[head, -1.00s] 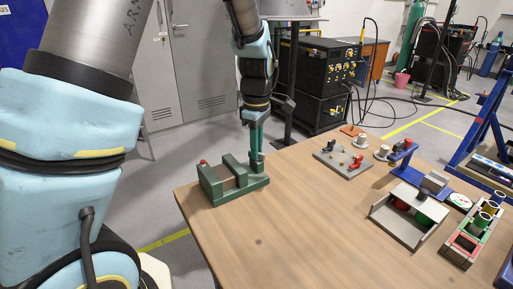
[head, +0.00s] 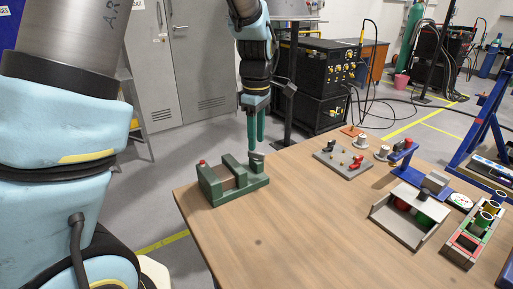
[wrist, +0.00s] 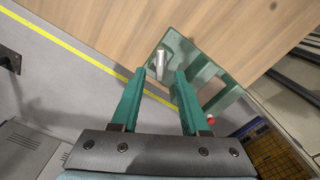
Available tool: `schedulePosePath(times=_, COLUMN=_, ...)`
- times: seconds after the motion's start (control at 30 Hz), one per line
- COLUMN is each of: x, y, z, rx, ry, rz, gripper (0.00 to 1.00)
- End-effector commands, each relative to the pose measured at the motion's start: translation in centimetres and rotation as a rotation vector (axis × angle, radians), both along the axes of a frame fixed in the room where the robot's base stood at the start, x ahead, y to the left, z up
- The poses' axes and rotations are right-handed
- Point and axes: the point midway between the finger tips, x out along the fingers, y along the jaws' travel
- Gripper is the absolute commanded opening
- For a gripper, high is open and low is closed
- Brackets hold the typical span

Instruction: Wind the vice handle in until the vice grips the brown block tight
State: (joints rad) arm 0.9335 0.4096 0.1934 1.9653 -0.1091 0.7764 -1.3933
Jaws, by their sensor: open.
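The green vice (head: 240,193) sits at the table's far left corner. A brown patch, seemingly the brown block (head: 228,175), shows between its jaws; I cannot tell whether they touch it. The grey vice handle (head: 257,157) stands at the vice's right end. My gripper (head: 256,146) is open and empty, pointing down just above the handle. In the wrist view my gripper (wrist: 158,78) has its fingers spread, with the metal handle (wrist: 162,64) just beyond the gap between the tips. The vice (wrist: 205,78) shows to the right, partly behind the right finger; the block is unclear there.
A red knob (head: 202,162) tops the vice's left end. A grey plate with red parts (head: 343,160), a grey open tray (head: 405,220) and a green-and-red rack (head: 465,243) stand to the right. The table's front middle is clear.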

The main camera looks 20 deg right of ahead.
Motion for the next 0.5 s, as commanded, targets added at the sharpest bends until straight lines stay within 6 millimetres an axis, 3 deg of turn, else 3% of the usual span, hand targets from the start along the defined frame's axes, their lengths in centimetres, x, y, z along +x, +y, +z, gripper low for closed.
schedulePosePath(times=0.23, x=0.0, y=-0.1, z=4.8, rx=-0.004, ry=-0.003, rz=-0.002, gripper=0.45)
schedulePosePath(times=0.5, x=0.0, y=0.0, z=7.0, rx=-0.001, ry=-0.001, rz=-0.001, gripper=0.45)
